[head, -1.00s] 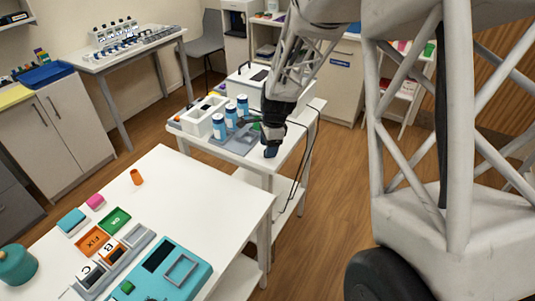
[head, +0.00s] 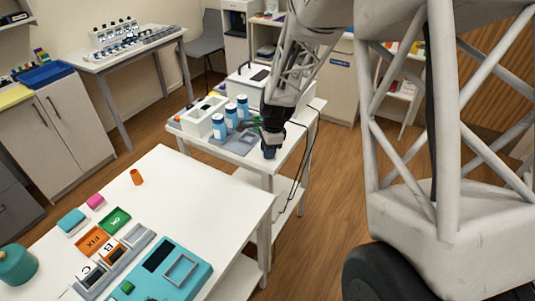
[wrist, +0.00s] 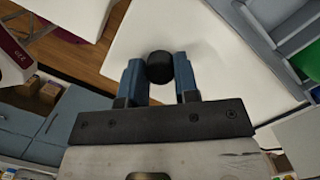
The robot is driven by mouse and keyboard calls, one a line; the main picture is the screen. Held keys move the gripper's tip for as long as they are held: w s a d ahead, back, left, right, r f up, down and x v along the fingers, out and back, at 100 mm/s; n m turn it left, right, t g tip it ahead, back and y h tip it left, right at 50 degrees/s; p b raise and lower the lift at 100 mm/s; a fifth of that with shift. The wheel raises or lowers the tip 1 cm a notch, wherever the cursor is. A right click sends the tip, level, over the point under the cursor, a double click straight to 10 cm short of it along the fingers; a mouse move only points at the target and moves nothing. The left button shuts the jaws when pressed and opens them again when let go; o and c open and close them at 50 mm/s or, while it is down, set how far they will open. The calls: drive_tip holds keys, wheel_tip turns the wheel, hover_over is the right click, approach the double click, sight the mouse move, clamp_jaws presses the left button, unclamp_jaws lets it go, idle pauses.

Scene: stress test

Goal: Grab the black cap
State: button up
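The black cap (wrist: 160,67) shows in the wrist view as a small dark round thing between the two blue fingers of my gripper (wrist: 160,72). The fingers are partly closed, and the cap fills the gap between them, touching both sides. In the head view my gripper (head: 269,152) points down at the near right corner of the small white table (head: 255,165). The cap cannot be made out there, hidden by the fingers. Whether the cap still rests on the tabletop is hard to tell.
Left of my gripper stand blue-and-white bottles (head: 231,116) and a white box (head: 203,117). A grey tray (head: 240,141) lies close by. A larger white table (head: 195,190) in front holds coloured blocks and a teal device (head: 165,270). A dark cable hangs beside the small table.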

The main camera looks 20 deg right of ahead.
drive_tip(key=c, duration=0.4)
drive_tip(key=shift+o, duration=0.2)
drive_tip(key=shift+r, duration=0.15)
drive_tip(key=shift+r, duration=0.55)
drive_tip(key=shift+s+r, duration=0.2)
drive_tip(key=shift+r, duration=0.4)
drive_tip(key=shift+s+r, duration=0.15)
drive_tip(key=shift+r, duration=0.4)
drive_tip(key=s+r, duration=0.1)
drive_tip(key=s, duration=1.4)
drive_tip(key=shift+s+a+r, duration=0.15)
drive_tip(key=shift+a, duration=0.1)
